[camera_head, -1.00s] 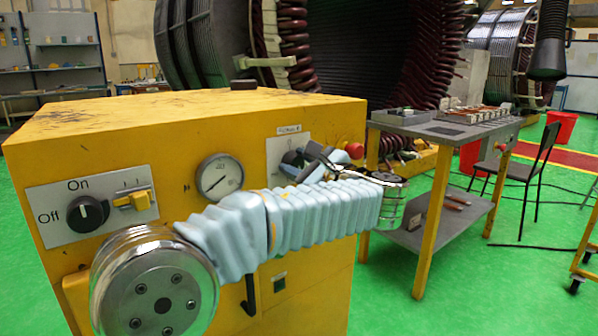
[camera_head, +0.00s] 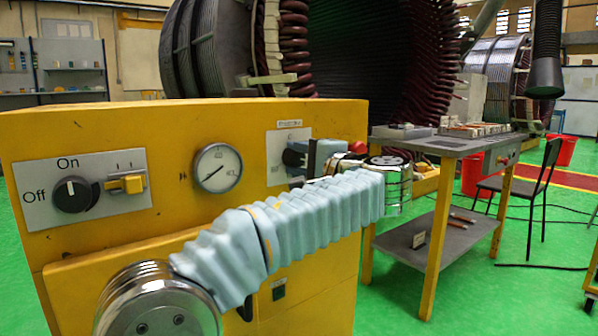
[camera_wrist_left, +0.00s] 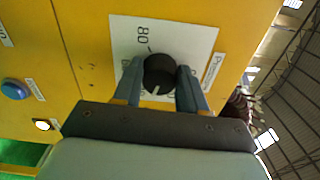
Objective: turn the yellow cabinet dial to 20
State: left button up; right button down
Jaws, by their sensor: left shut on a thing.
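The yellow cabinet (camera_head: 320,112) fills the left and middle of the head view. Its dial is a round black knob (camera_wrist_left: 160,74) with a white pointer mark, on a white scale plate (camera_wrist_left: 195,38). An "80" is readable on the plate; other numbers are partly hidden by the fingers. In the wrist view the pointer mark is on the knob's lower side, toward my gripper's palm. My left gripper (camera_wrist_left: 159,78) has one finger on each side of the knob and is shut on it. In the head view my left gripper (camera_head: 312,157) hides the knob. My right gripper is out of view.
A pressure gauge (camera_head: 218,167), a yellow switch (camera_head: 126,184) and an On/Off knob (camera_head: 73,194) sit left of the dial. A red button (camera_head: 355,146) is just right of it. A grey-topped table (camera_head: 440,146) stands right of the cabinet.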

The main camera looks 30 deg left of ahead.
pick_arm(q)
jog(key=n+b, duration=0.1)
jog(key=n, duration=0.1)
jog(key=n+b, duration=0.2)
jog(key=shift+f+n, duration=0.3)
jog(key=shift+f, duration=0.1)
jog(key=n+b, duration=0.2)
jog(key=n, duration=0.2)
jog(key=shift+d+r+b, duration=0.1)
jog(key=shift+b, duration=0.3)
jog(key=shift+w+n, duration=0.1)
jog(key=shift+n, duration=0.2)
jog(key=o, duration=1.1)
jog(key=shift+r, duration=0.1)
jog(key=shift+c, duration=0.2)
jog(key=v, duration=1.3)
jog(key=shift+d, duration=0.35)
